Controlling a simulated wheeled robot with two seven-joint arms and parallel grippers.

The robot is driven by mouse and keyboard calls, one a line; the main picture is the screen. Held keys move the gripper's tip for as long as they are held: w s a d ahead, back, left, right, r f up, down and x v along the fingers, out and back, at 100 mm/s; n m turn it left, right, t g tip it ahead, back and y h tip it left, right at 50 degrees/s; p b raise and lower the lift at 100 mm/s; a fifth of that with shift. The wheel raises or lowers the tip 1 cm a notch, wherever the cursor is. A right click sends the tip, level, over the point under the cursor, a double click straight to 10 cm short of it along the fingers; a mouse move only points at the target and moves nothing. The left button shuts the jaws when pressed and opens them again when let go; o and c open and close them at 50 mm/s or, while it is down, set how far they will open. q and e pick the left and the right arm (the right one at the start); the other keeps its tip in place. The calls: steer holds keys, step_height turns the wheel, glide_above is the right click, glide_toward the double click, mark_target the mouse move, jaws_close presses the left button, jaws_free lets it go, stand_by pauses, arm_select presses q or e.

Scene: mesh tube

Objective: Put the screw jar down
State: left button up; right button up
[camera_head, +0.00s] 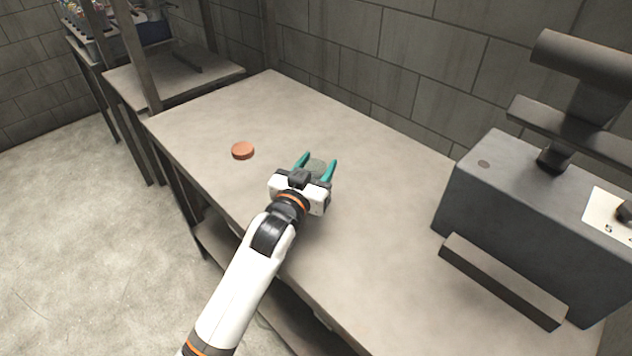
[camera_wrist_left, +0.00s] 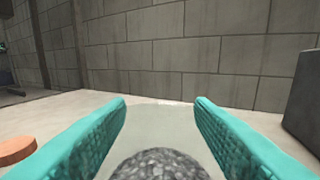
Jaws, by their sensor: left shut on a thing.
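The screw jar (camera_head: 317,167) is a clear jar with grey, grainy contents. It is between the teal fingers of my left gripper (camera_head: 319,158), which is shut on it, over the middle of the workbench (camera_head: 350,225). In the left wrist view the jar (camera_wrist_left: 160,166) shows from above, open at the top, between both fingers (camera_wrist_left: 160,103). I cannot tell whether its base touches the bench. My right gripper is not in view.
An orange-brown round lid (camera_head: 243,151) lies on the bench left of the jar. A large dark grey machine (camera_head: 510,205) stands at the right. The bench around the jar is clear. A block wall (camera_head: 420,75) runs behind.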

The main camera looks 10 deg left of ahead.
arm_select(q)
steer(key=shift+f, duration=1.8)
steer(key=shift+f, duration=0.1)
steer(key=o, duration=1.1)
steer(key=shift+c, duration=0.2)
steer(key=s, duration=0.4)
steer(key=s+a, duration=0.1)
steer(key=s, duration=0.3)
steer(key=s+a, duration=0.1)
steer(key=s, duration=0.2)
steer(key=shift+s+a+b, duration=0.15)
steer(key=shift+s+b, duration=0.15)
steer(key=shift+s, duration=0.1)
